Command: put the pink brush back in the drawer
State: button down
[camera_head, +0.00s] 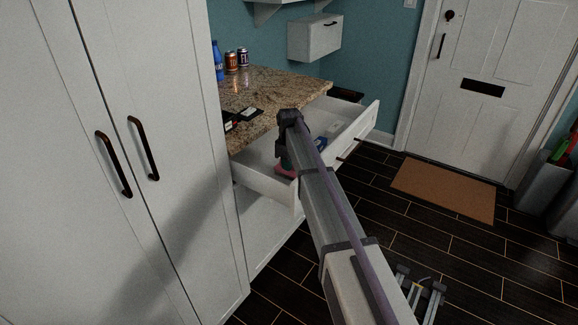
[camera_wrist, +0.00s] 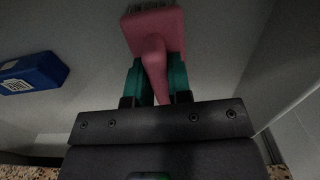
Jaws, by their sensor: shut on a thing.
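The pink brush (camera_wrist: 152,30) shows in the wrist view with its handle between the green fingers of my gripper (camera_wrist: 156,82), which is shut on it. In the head view a bit of the pink brush (camera_head: 285,171) shows beside the end of my arm. My gripper (camera_head: 287,160) is mostly hidden there by my arm, over the open white drawer (camera_head: 262,182). The brush is in or just above the drawer; I cannot tell whether it touches the drawer floor. A blue box (camera_wrist: 34,72) with a white label lies in the drawer to the left in the wrist view.
The granite counter (camera_head: 265,90) above the drawer holds a blue bottle (camera_head: 218,62), two cans (camera_head: 237,60) and dark flat items (camera_head: 240,116). A tall white cabinet (camera_head: 130,220) stands at left. A white wall box (camera_head: 314,38) hangs behind. The dark floor at right is mostly clear.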

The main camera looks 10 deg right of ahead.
jog(key=c, duration=1.1)
grip_release()
jog(key=shift+f, duration=0.15)
jog(key=shift+o, duration=0.2)
notch_tip(320, 180, up, 13)
jog(key=p, duration=1.3)
jog(key=s+m, duration=0.9)
jog(key=s, duration=2.8)
jog(key=shift+f+b, duration=0.3)
jog(key=shift+b, duration=0.05)
